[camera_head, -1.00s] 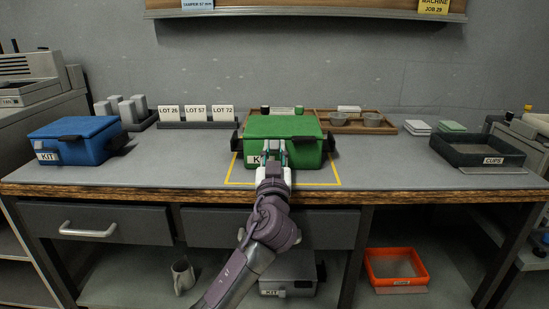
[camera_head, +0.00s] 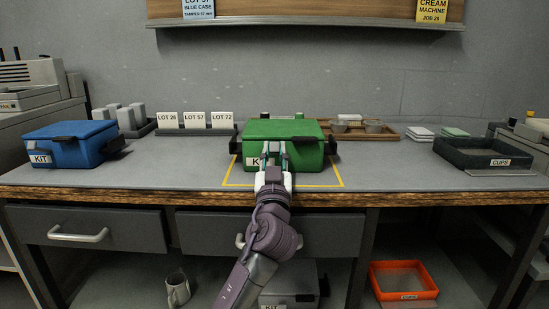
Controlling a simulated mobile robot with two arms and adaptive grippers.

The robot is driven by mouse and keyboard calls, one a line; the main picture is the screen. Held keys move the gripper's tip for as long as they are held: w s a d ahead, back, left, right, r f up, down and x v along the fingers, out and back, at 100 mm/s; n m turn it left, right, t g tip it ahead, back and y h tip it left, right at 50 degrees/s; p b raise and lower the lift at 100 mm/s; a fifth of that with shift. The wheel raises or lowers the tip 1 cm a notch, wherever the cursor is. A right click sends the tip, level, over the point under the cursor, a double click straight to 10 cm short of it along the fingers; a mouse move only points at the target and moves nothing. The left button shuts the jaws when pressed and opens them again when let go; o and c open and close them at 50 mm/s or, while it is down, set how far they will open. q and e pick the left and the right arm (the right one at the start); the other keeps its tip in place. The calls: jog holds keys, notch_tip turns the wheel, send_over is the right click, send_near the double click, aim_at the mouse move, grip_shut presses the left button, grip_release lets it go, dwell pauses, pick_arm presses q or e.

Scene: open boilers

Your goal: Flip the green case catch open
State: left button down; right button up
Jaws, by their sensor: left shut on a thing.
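The green case (camera_head: 283,132) stands with its lid down inside a yellow outline on the bench. A white label on its front is partly hidden by my gripper. Dark side parts show at its left and right. My left gripper (camera_head: 274,157) is at the front face of the case, reaching in from below. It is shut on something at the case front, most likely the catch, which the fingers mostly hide. I cannot make out the catch's position. My right gripper is not in view.
A blue case (camera_head: 72,144) stands at the left and a dark cups tray (camera_head: 484,153) at the right. Lot cards (camera_head: 195,120) and a wooden tray (camera_head: 390,135) stand behind. An orange bin (camera_head: 403,281) and a grey case (camera_head: 290,283) are below the bench.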

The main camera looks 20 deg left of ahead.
pick_arm(q)
jog(key=c, duration=1)
grip_release()
jog(key=shift+o, duration=0.2)
jog(key=v, duration=1.2)
